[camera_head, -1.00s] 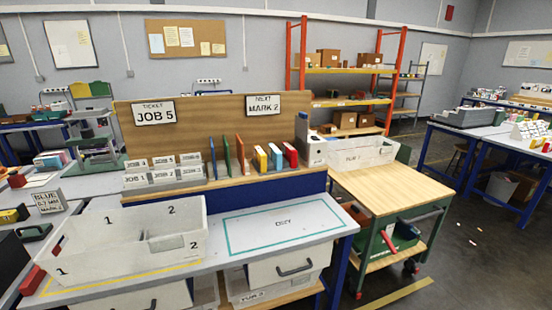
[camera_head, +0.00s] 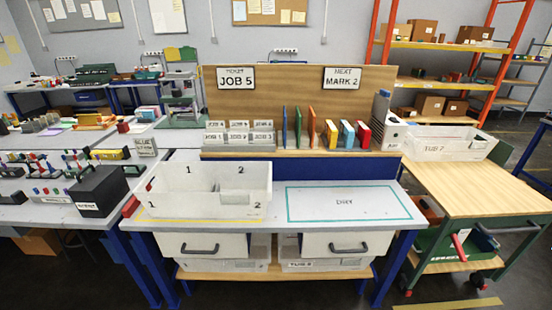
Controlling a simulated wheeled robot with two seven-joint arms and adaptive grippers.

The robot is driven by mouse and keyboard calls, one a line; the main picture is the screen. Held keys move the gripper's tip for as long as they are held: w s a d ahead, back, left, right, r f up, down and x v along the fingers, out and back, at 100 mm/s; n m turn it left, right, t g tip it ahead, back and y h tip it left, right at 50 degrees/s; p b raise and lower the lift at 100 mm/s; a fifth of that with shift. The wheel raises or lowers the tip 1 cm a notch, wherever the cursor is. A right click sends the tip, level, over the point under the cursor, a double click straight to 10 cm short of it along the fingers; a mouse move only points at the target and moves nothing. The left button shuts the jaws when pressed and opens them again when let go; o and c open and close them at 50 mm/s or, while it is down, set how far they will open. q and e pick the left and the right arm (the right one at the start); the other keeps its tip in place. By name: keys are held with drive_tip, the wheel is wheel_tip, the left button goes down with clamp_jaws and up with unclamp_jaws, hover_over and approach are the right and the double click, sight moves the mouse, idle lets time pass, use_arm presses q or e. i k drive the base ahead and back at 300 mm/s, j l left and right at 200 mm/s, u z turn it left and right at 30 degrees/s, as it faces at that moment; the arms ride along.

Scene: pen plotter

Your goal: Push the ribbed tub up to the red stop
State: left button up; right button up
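A whitish open tub (camera_head: 170,207) with a divider and labels 1 and 2 stands upright on the left of the grey bench. I cannot make out ribs on its walls. A red block (camera_head: 131,206), which looks like the red stop, is at the tub's left end, near its front corner. I cannot tell whether the two touch. A small red patch (camera_head: 149,187) shows at the tub's left wall. A yellow outline (camera_head: 200,220) runs along the bench in front of the tub. Neither of my grippers is in view.
Right of the tub, a teal outline (camera_head: 350,219) marked DRY frames bare bench. A wooden rack (camera_head: 300,80) with folders and small bins stands behind. Another tub (camera_head: 450,145) sits on the wood-topped cart (camera_head: 480,190) at right. A dark box (camera_head: 99,190) stands on the left bench.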

sight(198, 190)
drive_tip(key=i+j+u, duration=0.2)
drive_tip(key=i, duration=0.25)
drive_tip(key=i+j+u, duration=0.2)
drive_tip(key=i, duration=0.3)
drive_tip(key=i+j+u, duration=0.2)
drive_tip(key=i, duration=0.25)
drive_tip(key=j+u, duration=0.25)
